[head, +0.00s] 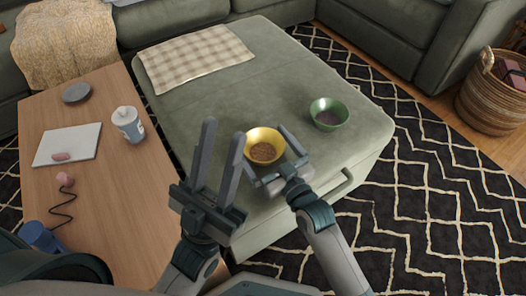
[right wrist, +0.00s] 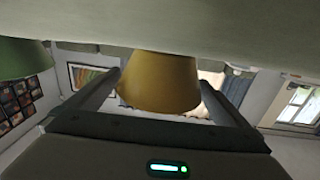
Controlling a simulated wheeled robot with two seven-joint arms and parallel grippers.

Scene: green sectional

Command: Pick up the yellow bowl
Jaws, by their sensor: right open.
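The yellow bowl (head: 263,134) stands upright on the green ottoman (head: 215,100), with brown bits inside. My right gripper (head: 264,148) is open at the bowl's near right side, one finger toward each side. In the right wrist view the yellow bowl (right wrist: 160,82) appears upside down between the two open fingers of my right gripper (right wrist: 160,78). I cannot tell whether the fingers touch it. My left gripper (head: 222,128) is open and empty, its fingers pointing up in the picture, left of the bowl.
A green bowl (head: 328,114) stands on the ottoman to the right; it also shows in the wrist view (right wrist: 22,60). A checked cloth (head: 195,58) lies at the back.

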